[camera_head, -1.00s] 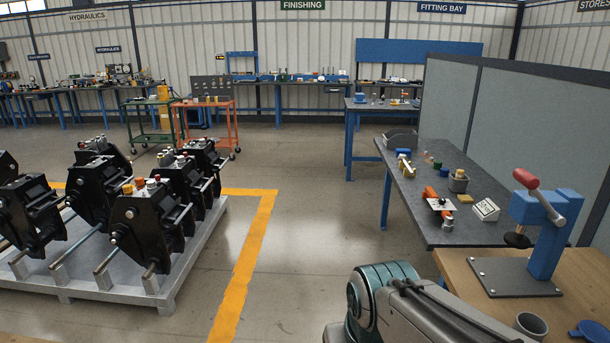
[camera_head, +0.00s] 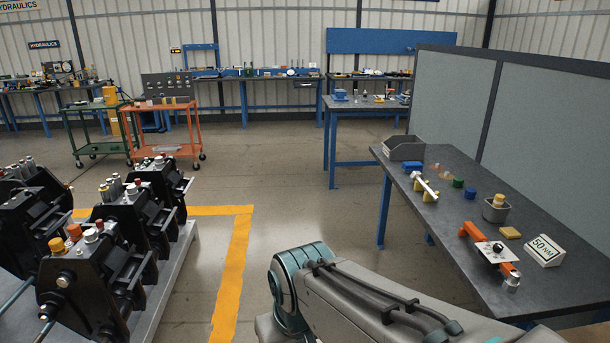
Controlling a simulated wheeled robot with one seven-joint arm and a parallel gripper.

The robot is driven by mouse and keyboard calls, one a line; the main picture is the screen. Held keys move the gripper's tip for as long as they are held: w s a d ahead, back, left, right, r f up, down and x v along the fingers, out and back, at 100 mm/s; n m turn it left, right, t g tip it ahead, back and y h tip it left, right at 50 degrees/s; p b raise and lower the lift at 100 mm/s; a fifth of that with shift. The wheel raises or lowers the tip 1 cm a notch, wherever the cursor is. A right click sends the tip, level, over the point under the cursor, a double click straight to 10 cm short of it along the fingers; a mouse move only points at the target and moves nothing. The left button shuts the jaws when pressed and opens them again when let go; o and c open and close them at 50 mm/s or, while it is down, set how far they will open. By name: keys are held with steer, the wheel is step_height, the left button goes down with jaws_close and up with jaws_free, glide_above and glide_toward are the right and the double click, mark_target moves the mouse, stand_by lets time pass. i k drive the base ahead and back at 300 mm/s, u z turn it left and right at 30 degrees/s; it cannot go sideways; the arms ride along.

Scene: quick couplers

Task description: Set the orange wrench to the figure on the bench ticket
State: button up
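The orange wrench (camera_head: 471,232) lies on the dark grey bench (camera_head: 437,232) at the right. A pale plate with a black knob (camera_head: 498,247) sits across its middle, and a silver metal end (camera_head: 512,281) is at its near end. Marks on the plate are too small to read. The bench ticket (camera_head: 544,250), a white sloped block to the right of the wrench, reads "50NM". Only a grey and teal link of my arm shows at the bottom. My gripper is out of view.
On the bench are a grey cup (camera_head: 494,212) with a yellowish piece, a tan pad (camera_head: 510,232), a white bar on yellow stands (camera_head: 425,187) and a grey bin (camera_head: 404,147). A grey partition (camera_head: 540,130) backs it. Black machines (camera_head: 105,280) stand left; floor between is clear.

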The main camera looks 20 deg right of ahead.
mark_target(497, 248)
steer(key=z, duration=0.5)
steer(key=i, duration=1.2)
steer(key=z, duration=1.6)
steer(key=i, duration=0.65)
steer(key=z, duration=0.45)
